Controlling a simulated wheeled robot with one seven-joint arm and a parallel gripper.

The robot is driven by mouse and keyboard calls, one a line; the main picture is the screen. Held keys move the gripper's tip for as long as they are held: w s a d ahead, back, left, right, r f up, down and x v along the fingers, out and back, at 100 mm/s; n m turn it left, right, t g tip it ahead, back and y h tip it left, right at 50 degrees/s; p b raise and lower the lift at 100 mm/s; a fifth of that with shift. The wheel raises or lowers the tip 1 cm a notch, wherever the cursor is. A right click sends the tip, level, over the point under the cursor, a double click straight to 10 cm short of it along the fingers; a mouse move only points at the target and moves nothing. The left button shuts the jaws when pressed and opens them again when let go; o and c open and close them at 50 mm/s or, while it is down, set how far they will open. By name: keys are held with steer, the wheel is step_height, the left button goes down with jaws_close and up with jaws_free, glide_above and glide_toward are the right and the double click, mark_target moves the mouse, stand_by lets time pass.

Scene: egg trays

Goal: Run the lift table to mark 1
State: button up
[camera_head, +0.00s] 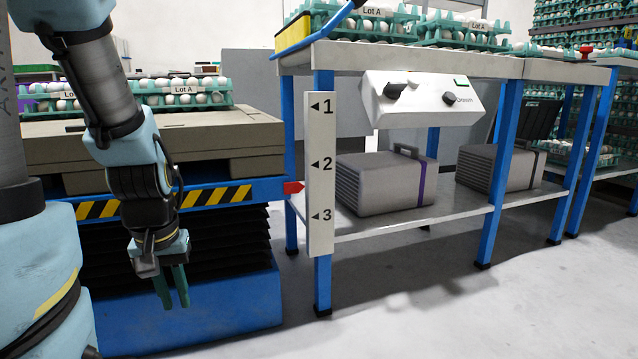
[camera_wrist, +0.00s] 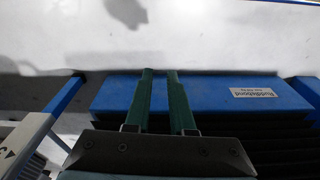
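The blue lift table (camera_head: 240,188) stands at the left with a black bellows under its striped edge. Its red pointer (camera_head: 293,187) is about midway between marks 2 and 3 on the white scale board (camera_head: 320,190), which is numbered 1 at the top to 3 at the bottom. A white control panel (camera_head: 425,105) with two dark knobs hangs under the bench top. My gripper (camera_head: 174,304) points down in front of the lift table, empty, its green fingers a little apart. The fingers also show in the wrist view (camera_wrist: 160,72), over the blue base (camera_wrist: 205,92).
A brown pallet-like block (camera_head: 240,140) on the lift table carries egg trays (camera_head: 150,85). The blue-legged bench (camera_head: 487,220) holds more egg trays on top and grey cases (camera_head: 385,180) on its lower shelf. The floor (camera_head: 430,310) in front is clear.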

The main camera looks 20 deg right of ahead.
jaws_close()
stand_by(1.3)
